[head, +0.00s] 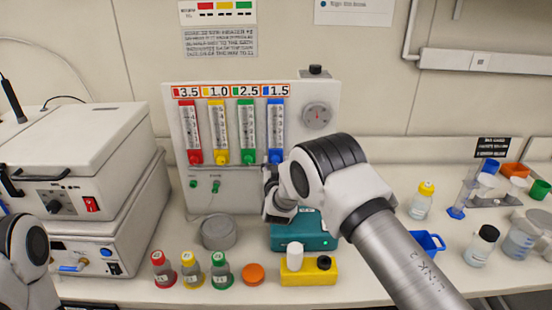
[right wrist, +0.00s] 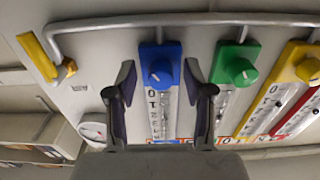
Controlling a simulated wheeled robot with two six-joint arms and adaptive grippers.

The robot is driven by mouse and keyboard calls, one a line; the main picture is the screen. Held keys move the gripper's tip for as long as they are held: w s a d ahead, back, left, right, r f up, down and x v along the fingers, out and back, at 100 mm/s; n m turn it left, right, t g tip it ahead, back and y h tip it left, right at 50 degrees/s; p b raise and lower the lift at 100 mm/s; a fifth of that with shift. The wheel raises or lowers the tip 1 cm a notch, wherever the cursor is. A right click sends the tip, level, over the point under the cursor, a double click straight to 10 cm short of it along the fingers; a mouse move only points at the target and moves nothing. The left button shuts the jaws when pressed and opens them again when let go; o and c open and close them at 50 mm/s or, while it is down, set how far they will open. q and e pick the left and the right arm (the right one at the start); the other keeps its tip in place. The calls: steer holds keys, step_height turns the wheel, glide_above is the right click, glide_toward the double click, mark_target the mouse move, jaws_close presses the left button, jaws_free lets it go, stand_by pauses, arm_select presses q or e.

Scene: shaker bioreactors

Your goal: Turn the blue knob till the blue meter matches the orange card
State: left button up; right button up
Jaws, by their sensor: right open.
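The blue knob (head: 276,156) is at the foot of the blue meter (head: 276,122) on the white panel. The orange-edged card (head: 276,91) above that meter reads 1.5. The meter's level is too small to read. My right gripper (head: 270,178) is just below and in front of the blue knob, partly hidden by its own wrist. In the right wrist view the blue knob (right wrist: 158,70) shows between the open fingers of my right gripper (right wrist: 159,82), with a gap on each side. My left gripper is out of view; only part of my left arm shows.
Red (head: 193,158), yellow (head: 221,157) and green (head: 248,157) knobs sit left of the blue one. A pipe (right wrist: 190,18) crosses the panel beside the knobs in the wrist view. A teal device (head: 290,238) and capped bottles (head: 190,270) stand below the panel.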

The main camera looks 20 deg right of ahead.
steer(key=shift+w+d+f, duration=0.1)
steer(key=shift+w+f, duration=0.05)
steer(key=shift+w, duration=0.2)
steer(key=shift+s, duration=0.15)
steer(key=shift+s+r, duration=0.25)
steer(key=shift+r, duration=0.1)
jaws_close()
